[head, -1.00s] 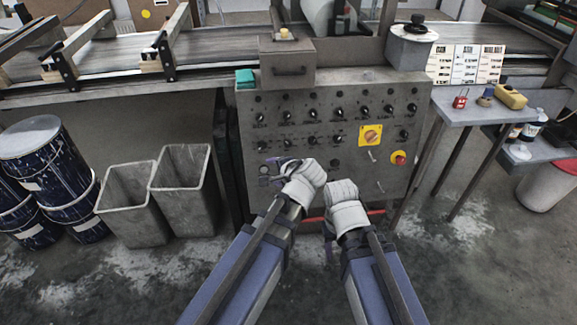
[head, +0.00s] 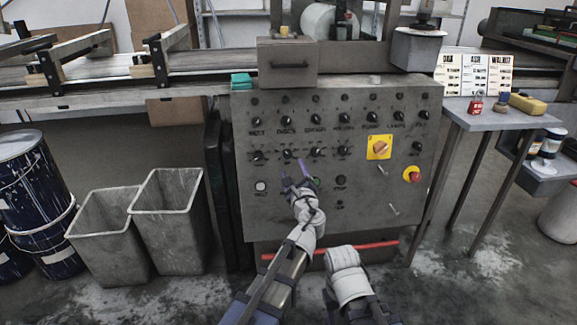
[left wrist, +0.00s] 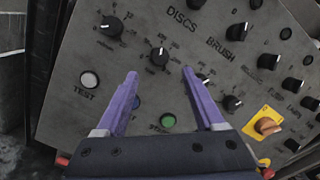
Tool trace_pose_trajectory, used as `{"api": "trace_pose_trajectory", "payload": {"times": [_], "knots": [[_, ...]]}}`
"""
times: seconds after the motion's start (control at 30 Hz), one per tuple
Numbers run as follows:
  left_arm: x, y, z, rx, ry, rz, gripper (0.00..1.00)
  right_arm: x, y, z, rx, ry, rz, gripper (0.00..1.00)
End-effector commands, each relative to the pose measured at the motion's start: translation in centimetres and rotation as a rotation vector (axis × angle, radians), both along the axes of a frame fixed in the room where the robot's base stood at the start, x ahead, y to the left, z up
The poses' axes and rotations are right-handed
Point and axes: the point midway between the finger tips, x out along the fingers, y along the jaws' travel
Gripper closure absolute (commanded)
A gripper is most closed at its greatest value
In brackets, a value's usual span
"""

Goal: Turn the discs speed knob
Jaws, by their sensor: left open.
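The discs speed knob (head: 286,154) is a black knob with a white pointer line in the lower knob row of the grey panel. In the left wrist view this knob (left wrist: 159,56) sits below and left of the DISCS label (left wrist: 182,18). My left gripper (head: 293,174) is just below it in the head view, with purple fingers apart. In the left wrist view the open fingertips (left wrist: 160,73) lie either side of the knob's line, with nothing between them. Whether they touch the panel cannot be told. My right arm's white wrist shows low in the head view; its fingers do not.
Close by are a white TEST button (left wrist: 89,79), a green button (left wrist: 168,121), and several other knobs. A yellow-backed rotary switch (head: 379,147) and red stop button (head: 412,174) are to the right. A red bar (head: 350,248) runs below the panel.

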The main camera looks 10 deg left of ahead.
Motion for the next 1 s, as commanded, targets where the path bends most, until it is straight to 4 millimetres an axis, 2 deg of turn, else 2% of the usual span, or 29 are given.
{"api": "trace_pose_trajectory", "payload": {"times": [0.27, 0.7, 1.0], "knots": [[1.2, 0.4, 0.1, -0.003, -0.001, 0.002, 0.3, 0.0, 0.0, 0.1, 0.0, 0.0, 0.0, 0.5], [7.0, 2.4, 0.0, -0.004, 0.001, 0.001, 0.3, 0.0, 0.0, 0.1, 0.0, 0.0, 0.0, 0.5], [7.3, 2.6, 0.0, -0.005, 0.0, 0.0, 0.3, 0.0, 0.0, 0.1, 0.0, 0.0, 0.0, 0.5]]}}
